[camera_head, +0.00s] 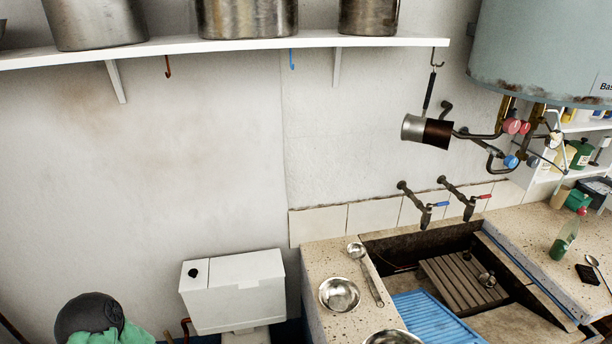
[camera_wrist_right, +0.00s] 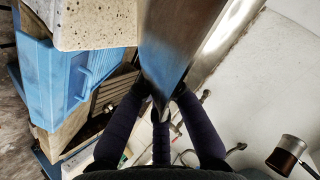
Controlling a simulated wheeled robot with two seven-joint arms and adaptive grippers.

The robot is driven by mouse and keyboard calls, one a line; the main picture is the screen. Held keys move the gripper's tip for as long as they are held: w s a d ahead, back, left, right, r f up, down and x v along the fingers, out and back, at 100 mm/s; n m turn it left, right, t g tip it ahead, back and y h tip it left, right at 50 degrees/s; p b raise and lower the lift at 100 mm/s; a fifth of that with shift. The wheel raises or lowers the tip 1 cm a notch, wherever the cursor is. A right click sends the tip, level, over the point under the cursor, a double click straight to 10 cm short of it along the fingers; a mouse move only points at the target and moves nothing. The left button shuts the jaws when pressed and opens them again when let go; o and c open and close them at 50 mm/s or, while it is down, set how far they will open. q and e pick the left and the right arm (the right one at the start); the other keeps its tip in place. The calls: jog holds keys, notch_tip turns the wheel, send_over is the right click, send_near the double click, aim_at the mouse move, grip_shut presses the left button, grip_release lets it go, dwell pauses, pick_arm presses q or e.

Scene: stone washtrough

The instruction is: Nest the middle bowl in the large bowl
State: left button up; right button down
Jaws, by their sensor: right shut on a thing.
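A shiny metal bowl (camera_head: 340,294) stands on the speckled counter left of the sink in the head view. A second metal bowl (camera_head: 393,337) is nearer, cut off by the bottom edge, and looks wider. My right gripper (camera_wrist_right: 160,108) shows in the right wrist view. Its dark fingers are shut on the edge of a shiny metal bowl (camera_wrist_right: 172,45), seen steeply from the side. I cannot judge the held bowl's size against the others. Neither my right gripper nor the held bowl shows in the head view. My left gripper is not in view.
A ladle (camera_head: 370,281) lies beside the left bowl. A blue draining tray (camera_head: 437,316) lies at the sink (camera_head: 420,244), below two taps. A bottle (camera_head: 564,240) stands on the right counter (camera_head: 535,226). A shelf with pots (camera_head: 380,41) is above.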

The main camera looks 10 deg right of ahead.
aim_at(390, 340)
jog(key=shift+m+h, duration=0.6)
jog(key=shift+m, duration=0.1)
jog(key=w+a, duration=0.2)
jog(key=w, duration=0.1)
jog(key=w+a, duration=0.2)
jog(key=w, duration=0.2)
jog(key=w+a+f+b, duration=0.1)
jog(key=w+a, duration=0.1)
jog(key=w, duration=0.1)
jog(key=shift+w+a, duration=0.25)
jog(key=w+a+f+m+h+b, duration=0.1)
jog(key=a+f, duration=0.3)
jog(key=a, duration=0.6)
jog(key=shift+w+f, duration=0.2)
jog(key=shift+w, duration=0.55)
